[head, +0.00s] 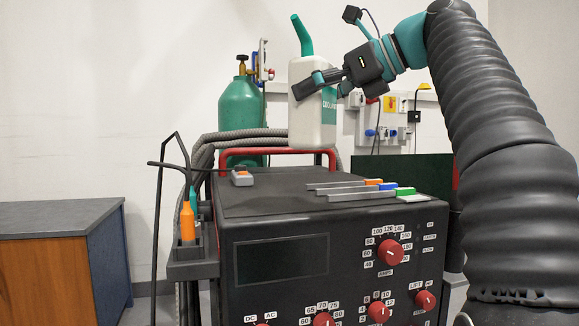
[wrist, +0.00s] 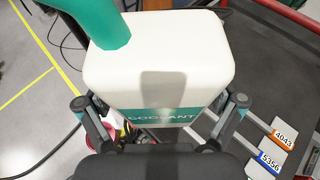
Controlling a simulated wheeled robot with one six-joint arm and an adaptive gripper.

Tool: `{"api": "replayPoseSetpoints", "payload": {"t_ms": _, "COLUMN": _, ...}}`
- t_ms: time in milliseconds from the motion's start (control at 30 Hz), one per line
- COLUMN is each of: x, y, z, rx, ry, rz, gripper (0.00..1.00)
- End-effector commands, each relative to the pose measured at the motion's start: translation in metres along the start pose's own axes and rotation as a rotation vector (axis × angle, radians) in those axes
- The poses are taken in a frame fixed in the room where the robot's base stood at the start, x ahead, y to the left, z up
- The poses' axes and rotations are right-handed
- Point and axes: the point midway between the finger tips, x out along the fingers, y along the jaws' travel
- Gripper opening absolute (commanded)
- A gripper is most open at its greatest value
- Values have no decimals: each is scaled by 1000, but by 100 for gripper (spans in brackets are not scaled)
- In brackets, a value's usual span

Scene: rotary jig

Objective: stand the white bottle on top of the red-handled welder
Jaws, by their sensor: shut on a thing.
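The white bottle (head: 311,122) has a teal spout and a teal label reading "COOLANT". My gripper (head: 320,85) is shut on its upper body and holds it roughly upright, in the air near the welder's red rear handle (head: 265,152). In the wrist view the bottle (wrist: 205,50) sits between the two fingers of my gripper (wrist: 160,103). The black welder (head: 260,200) has a flat top and red knobs in front. The bottle's base appears clear of the top; its exact height is hard to tell.
Several tagged rods (head: 350,190) lie on the welder's top at right, and a small grey-orange block (head: 242,177) lies at its back left. A torch with an orange grip (head: 187,222) stands at the left side. A green gas cylinder (head: 240,108) stands behind.

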Motion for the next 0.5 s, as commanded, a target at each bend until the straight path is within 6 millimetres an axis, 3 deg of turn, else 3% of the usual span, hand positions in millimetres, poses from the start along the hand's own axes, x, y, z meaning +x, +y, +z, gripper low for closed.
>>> {"api": "replayPoseSetpoints", "payload": {"t_ms": 500, "x": 98, "y": -29, "z": -17, "rx": -1, "ry": -1, "rz": 2, "gripper": 24}}
